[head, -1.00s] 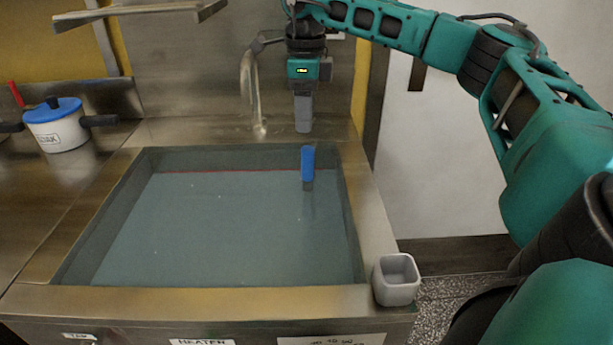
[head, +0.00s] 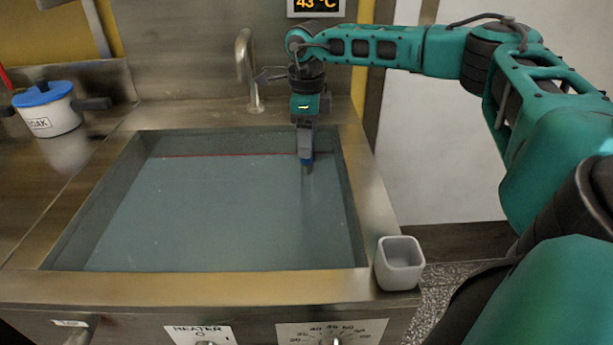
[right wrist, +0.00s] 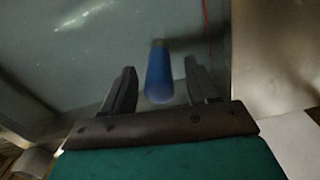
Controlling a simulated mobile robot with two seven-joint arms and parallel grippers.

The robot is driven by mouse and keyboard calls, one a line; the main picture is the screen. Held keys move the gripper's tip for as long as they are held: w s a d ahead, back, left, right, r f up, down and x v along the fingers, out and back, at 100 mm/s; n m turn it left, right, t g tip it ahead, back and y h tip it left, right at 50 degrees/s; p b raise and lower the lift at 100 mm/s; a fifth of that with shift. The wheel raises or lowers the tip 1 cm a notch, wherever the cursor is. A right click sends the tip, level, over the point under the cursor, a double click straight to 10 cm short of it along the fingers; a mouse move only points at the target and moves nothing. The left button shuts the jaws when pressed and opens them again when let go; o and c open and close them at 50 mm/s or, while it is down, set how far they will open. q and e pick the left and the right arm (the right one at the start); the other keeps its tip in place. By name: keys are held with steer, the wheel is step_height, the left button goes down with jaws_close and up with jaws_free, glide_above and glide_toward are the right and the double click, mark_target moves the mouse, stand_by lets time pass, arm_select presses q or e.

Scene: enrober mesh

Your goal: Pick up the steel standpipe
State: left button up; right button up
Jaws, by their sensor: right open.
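The steel standpipe stands in the water of the sink basin (head: 205,283), near its back right. In the right wrist view the blue top (right wrist: 159,76) lies between the two dark fingers of my right gripper (right wrist: 160,88), with gaps on both sides. The right gripper is open and points down over the pipe. My left gripper is not in view.
A tap (head: 246,70) rises behind the basin. A display (head: 316,6) on the back wall reads 43 °C. A white pot with a blue lid (head: 48,115) stands on the left counter. A grey cup (head: 399,263) sits at the basin's front right corner.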

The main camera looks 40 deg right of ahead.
steer(key=shift+f, duration=0.8)
steer(key=shift+c, duration=0.2)
jaws_close()
